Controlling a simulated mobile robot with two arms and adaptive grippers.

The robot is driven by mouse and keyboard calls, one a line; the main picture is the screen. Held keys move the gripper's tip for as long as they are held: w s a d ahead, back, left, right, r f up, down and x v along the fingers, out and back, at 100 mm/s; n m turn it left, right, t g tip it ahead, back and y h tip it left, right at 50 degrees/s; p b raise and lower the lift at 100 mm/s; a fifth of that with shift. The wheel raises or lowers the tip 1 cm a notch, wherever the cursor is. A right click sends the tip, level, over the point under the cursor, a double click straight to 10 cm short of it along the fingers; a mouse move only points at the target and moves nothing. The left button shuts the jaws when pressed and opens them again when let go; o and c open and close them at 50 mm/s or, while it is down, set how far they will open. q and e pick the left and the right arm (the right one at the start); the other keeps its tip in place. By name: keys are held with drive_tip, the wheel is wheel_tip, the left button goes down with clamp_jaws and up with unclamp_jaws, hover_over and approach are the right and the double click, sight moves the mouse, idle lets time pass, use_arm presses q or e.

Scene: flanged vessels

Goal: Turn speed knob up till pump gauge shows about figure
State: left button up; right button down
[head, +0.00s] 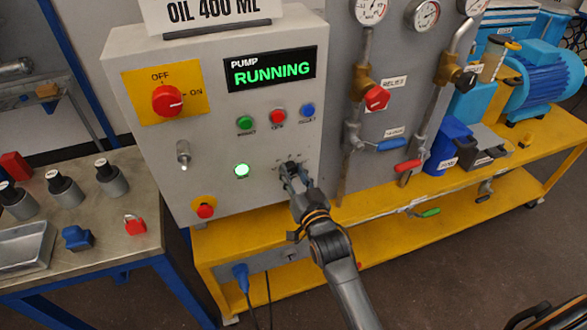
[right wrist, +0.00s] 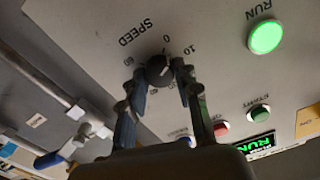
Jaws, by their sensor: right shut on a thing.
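The black speed knob (right wrist: 157,70) sits on the grey panel under the word SPEED, with a scale of numbers around it. A pale mark on the knob lies on the side of the 0 and 10, but its exact reading is unclear. My right gripper (right wrist: 161,80) is shut on the knob, one finger on each side. My left gripper is out of view.
The control box (head: 215,130) has a display (head: 270,70) reading PUMP RUNNING, a red switch (head: 167,100), push buttons and a lit green lamp (head: 242,170). Pipes with red and blue valve handles (head: 390,145) stand to the right. A yellow bench (head: 380,215) lies below.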

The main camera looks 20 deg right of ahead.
drive_tip(key=shift+m, duration=0.7)
drive_tip(key=c, duration=1)
unclamp_jaws()
drive_tip(key=shift+s, duration=0.1)
drive_tip(key=s, duration=1.1)
drive_tip(key=shift+s+d, duration=0.2)
drive_tip(key=shift+s, duration=0.2)
